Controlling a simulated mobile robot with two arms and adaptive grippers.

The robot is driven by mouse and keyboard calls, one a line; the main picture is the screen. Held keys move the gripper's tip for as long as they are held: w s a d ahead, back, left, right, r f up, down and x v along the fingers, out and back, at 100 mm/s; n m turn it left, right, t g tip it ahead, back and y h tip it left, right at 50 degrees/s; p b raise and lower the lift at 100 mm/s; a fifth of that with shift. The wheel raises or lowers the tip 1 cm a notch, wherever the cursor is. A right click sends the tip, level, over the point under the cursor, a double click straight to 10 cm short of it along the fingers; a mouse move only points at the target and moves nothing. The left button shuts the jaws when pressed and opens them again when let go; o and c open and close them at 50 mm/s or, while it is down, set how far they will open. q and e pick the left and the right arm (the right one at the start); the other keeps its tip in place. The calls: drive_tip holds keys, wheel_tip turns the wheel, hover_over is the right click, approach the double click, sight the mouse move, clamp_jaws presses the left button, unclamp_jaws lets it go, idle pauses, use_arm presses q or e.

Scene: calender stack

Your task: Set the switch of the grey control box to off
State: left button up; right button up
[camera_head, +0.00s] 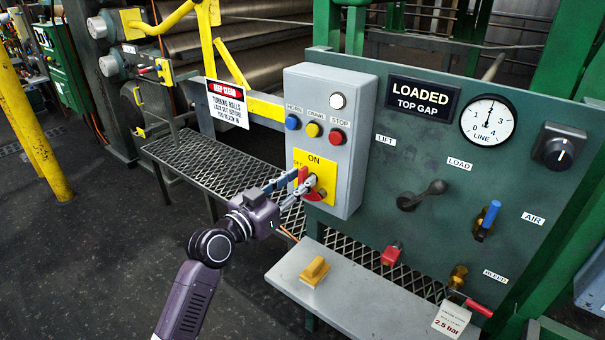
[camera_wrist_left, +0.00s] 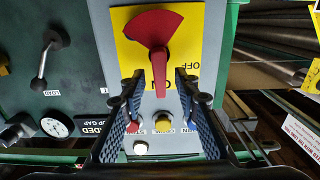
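The grey control box (camera_head: 350,88) stands on the left of the green panel. Its red rotary switch (camera_wrist_left: 155,28) sits on a yellow plate (camera_wrist_left: 123,48) marked ON and OFF. In the wrist view the switch's lever points at the ON label, with OFF to one side. My left gripper (camera_head: 289,188) is at the switch in the head view, partly covering it and the OFF label. In the wrist view its fingers (camera_wrist_left: 161,104) are open on either side of the lever's end, with gaps visible. My right gripper is not in view.
Blue (camera_head: 292,122), yellow (camera_head: 313,130) and red (camera_head: 337,137) buttons sit above the switch plate. A grey shelf (camera_head: 375,302) with a yellow block (camera_head: 315,271) is below right. The panel carries a dark lever (camera_head: 421,196) and a gauge (camera_head: 487,120). A warning sign (camera_head: 227,104) hangs left.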

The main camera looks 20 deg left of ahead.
use_arm(q)
drive_tip(key=shift+x, duration=1.05)
clamp_jaws()
